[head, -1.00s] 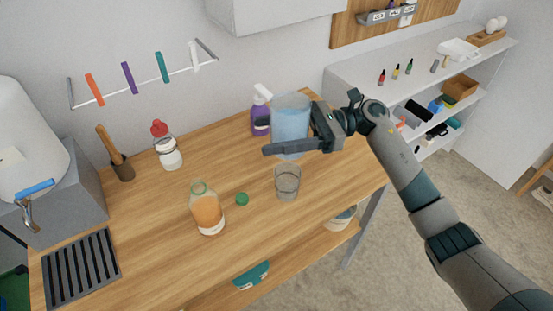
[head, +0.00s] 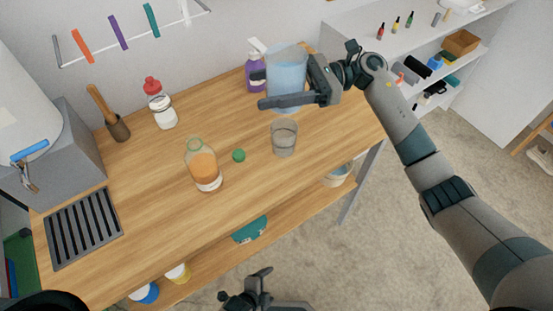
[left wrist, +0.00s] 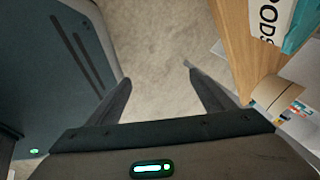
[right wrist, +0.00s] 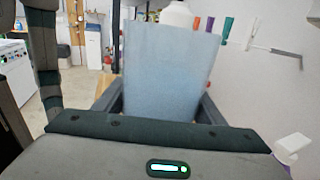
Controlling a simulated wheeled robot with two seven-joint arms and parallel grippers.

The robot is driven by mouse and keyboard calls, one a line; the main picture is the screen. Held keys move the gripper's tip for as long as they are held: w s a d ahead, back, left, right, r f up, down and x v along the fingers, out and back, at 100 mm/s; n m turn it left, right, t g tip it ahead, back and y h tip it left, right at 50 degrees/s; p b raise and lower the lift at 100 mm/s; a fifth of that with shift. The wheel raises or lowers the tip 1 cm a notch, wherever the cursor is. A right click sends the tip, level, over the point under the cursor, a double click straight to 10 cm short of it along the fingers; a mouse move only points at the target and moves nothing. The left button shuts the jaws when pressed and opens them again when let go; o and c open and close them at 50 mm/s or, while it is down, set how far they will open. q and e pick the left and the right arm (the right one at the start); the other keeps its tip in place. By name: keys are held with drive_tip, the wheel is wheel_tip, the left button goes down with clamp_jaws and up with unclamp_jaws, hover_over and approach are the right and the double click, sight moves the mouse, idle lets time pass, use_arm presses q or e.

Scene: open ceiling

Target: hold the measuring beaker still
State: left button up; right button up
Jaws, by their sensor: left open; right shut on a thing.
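My left gripper (head: 258,285) is low in front of the table. In the left wrist view the left gripper (left wrist: 158,85) is open and empty, with floor between its fingers.
An orange-filled bottle (head: 204,166), a green cap (head: 239,155) and a clear glass (head: 284,138) stand in the table's middle. A purple spray bottle (head: 255,75) is just left of the beaker. A red-capped bottle (head: 160,104) and a drain rack (head: 83,228) are at left.

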use_arm(q)
drive_tip(key=w+d+r+m+t+h, duration=0.2)
drive_tip(key=w+d+r+m, duration=0.35)
drive_tip(key=r, duration=0.45)
drive_tip(key=w+d+r+m+t+h, duration=0.1)
drive_tip(key=w+d+r+m+t, duration=0.1)
drive_tip(key=w+d+r+m, duration=0.6)
wheel_tip(320, 180, up, 11)
drive_tip(key=w+d+m+t+h, duration=0.2)
drive_tip(key=d, duration=0.1)
wheel_tip(320, 180, up, 22)
drive_tip(key=m+t+y, duration=0.2)
drive_tip(key=m+t, duration=0.4)
drive_tip(key=t, duration=0.1)
hover_over(280, 147)
drive_tip(key=s, duration=0.2)
drive_tip(key=f, duration=0.1)
drive_tip(key=s+f+n+y, duration=0.1)
drive_tip(key=f, duration=0.1)
drive_tip(key=s+f+y, duration=0.1)
drive_tip(key=shift+a+f+n+g, duration=0.15)
drive_tip(key=shift+a+n+g, duration=0.1)
drive_tip(key=shift+a+g, duration=0.1)
drive_tip(key=shift+s+a+f+y, duration=0.1)
drive_tip(key=shift+s+f+y, duration=0.2)
drive_tip(key=shift+f+y, duration=0.25)
